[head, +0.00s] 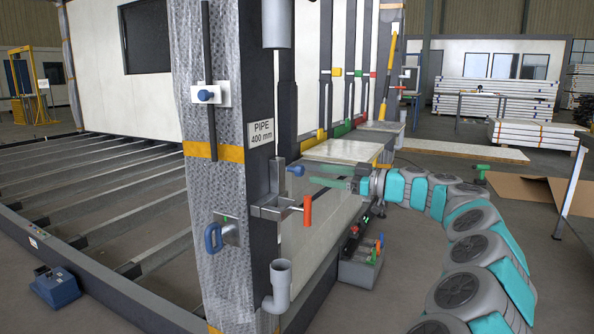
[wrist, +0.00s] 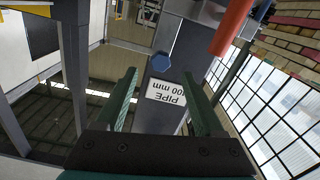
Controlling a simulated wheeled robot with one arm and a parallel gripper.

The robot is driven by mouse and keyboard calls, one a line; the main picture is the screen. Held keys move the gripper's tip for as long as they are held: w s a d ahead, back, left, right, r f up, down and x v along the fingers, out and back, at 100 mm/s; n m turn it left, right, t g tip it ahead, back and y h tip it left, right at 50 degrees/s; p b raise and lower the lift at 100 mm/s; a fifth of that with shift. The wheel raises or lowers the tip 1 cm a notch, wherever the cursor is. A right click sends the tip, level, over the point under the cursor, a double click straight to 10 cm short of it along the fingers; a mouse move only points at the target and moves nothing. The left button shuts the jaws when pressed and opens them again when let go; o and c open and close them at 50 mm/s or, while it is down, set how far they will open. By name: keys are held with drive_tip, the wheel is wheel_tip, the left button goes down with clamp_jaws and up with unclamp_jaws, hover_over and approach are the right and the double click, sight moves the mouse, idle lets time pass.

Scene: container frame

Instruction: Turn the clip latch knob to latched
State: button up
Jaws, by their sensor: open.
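A small blue knob (head: 296,170) stands out on a short stem from the dark post, just above the metal clip bracket (head: 272,207) with its orange-red handle (head: 307,210). In the upside-down wrist view the blue knob (wrist: 162,65) shows end-on between and beyond the fingertips, with the orange-red handle (wrist: 235,25) to its upper right. My gripper (head: 318,178) is open and empty, to the right of the knob, with its green fingers pointing at it. I see a gap between the fingertips and the knob. The knob's latch setting is not readable.
Another blue knob (head: 206,95) sits on a white plate, and a blue handle (head: 213,237) is lower. A grey pipe elbow (head: 280,285) is below the bracket. A pale bench top (head: 345,150) lies behind my gripper.

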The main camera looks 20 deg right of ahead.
sight(303, 171)
drive_tip(key=p+x, duration=0.1)
drive_tip(key=x, duration=0.6)
drive_tip(key=shift+w+a, duration=0.25)
clamp_jaws()
idle(0.4)
idle(0.8)
